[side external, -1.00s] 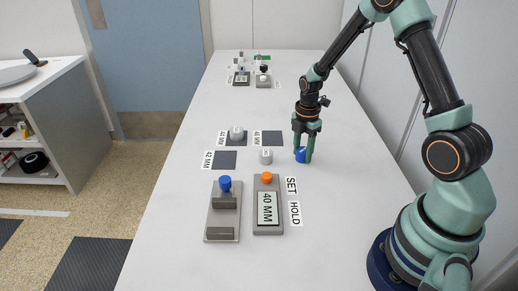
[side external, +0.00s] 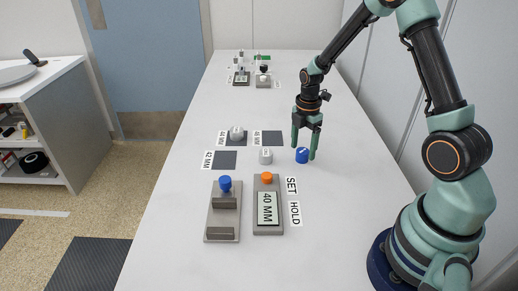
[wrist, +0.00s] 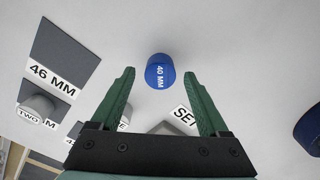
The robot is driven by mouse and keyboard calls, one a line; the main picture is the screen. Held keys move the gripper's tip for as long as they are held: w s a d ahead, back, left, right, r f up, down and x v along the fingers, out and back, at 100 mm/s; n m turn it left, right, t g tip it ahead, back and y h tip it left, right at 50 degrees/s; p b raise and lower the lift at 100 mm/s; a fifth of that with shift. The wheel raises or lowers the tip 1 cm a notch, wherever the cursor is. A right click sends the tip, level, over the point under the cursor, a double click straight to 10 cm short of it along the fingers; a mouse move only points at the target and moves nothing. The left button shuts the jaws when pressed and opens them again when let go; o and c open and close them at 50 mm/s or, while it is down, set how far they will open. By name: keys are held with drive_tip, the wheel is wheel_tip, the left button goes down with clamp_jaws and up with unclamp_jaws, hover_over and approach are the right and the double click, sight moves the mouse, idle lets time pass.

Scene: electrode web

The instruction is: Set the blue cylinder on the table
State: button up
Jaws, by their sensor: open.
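The blue cylinder (side external: 302,155) stands upright on the white table (side external: 340,200), to the right of a small grey cylinder. My gripper (side external: 305,150) is open around or just above the blue cylinder, with a finger to each side and gaps between. In the wrist view its green fingers (wrist: 160,78) are spread wide and hold nothing.
A grey cylinder (side external: 265,156) stands close to the left; another grey cylinder (side external: 236,133) is on a dark square farther back. A device reading "40 MM" (side external: 267,208) with an orange knob and a blue-knobbed block (side external: 223,213) are in front. The right side is clear.

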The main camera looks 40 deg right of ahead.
sight(303, 151)
wheel_tip(303, 151, up, 9)
drive_tip(key=s+a+r+m+t, duration=0.5)
drive_tip(key=s+a+r+m, duration=0.5)
drive_tip(key=a+r+m, duration=0.3)
drive_tip(key=m, duration=0.3)
drive_tip(key=shift+s+a+r+t, duration=0.2)
drive_tip(key=shift+r+t, duration=0.05)
drive_tip(key=shift+t, duration=0.05)
